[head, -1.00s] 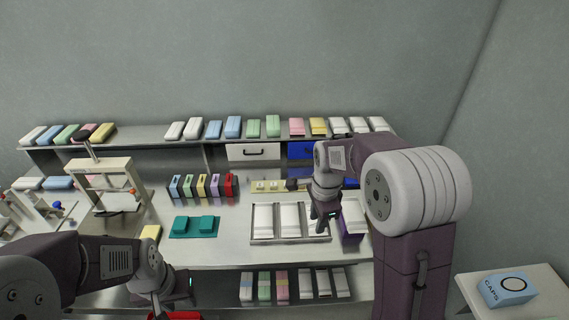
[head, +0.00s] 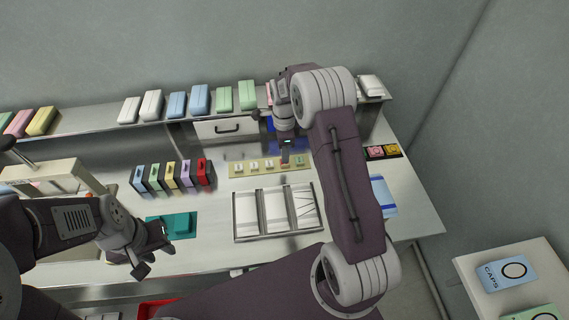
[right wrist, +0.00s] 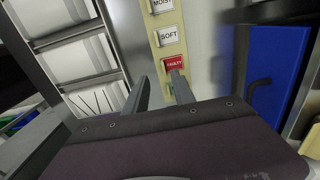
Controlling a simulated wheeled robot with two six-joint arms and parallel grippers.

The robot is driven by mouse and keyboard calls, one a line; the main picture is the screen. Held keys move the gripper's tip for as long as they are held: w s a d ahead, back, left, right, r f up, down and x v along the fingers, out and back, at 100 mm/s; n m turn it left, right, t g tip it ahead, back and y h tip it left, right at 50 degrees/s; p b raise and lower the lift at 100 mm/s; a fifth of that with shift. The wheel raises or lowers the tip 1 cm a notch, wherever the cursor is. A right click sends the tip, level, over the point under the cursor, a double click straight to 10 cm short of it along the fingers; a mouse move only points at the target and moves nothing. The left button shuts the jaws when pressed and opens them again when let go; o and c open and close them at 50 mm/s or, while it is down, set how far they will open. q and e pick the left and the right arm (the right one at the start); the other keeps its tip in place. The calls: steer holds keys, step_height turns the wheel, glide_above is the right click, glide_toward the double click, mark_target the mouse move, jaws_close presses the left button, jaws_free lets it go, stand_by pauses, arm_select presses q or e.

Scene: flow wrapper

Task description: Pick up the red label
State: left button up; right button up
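The red label (right wrist: 174,63), with white lettering that seems to read FAULTY, lies on a pale yellow strip (right wrist: 167,47) in the right wrist view. In the head view the strip (head: 234,171) lies behind the tray, and the red label is mostly hidden by my right gripper (head: 285,158). In the right wrist view my right gripper (right wrist: 161,84) is open and empty. Its fingers point at the strip, with the right finger's tip close to the red label; I cannot tell whether they touch. My left gripper (head: 152,259) is open and empty at the left, near the teal pad.
White labels (right wrist: 171,36) sit along the same strip. A compartmented tray (head: 236,222) of white packs is in front. Coloured holders (head: 171,176) stand at left, a teal pad (head: 180,225) below them. A blue drawer (right wrist: 277,85) is beside the strip.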

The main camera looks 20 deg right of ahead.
mark_target(285, 167)
steer(key=shift+w+d+f, duration=0.1)
steer(key=shift+w+f, duration=0.1)
steer(key=shift+f, duration=0.3)
steer(key=shift+w+d+f, duration=0.1)
steer(key=shift+w+f, duration=0.1)
steer(key=shift+f, duration=0.3)
steer(key=f, duration=0.4)
steer(key=shift+s+d+f+p, duration=0.1)
steer(key=shift+s+p, duration=0.2)
steer(key=shift+p, duration=0.05)
steer(key=shift+w+f, duration=0.2)
steer(key=shift+f, duration=0.25)
steer(key=shift+s+r, duration=0.1)
jaws_close()
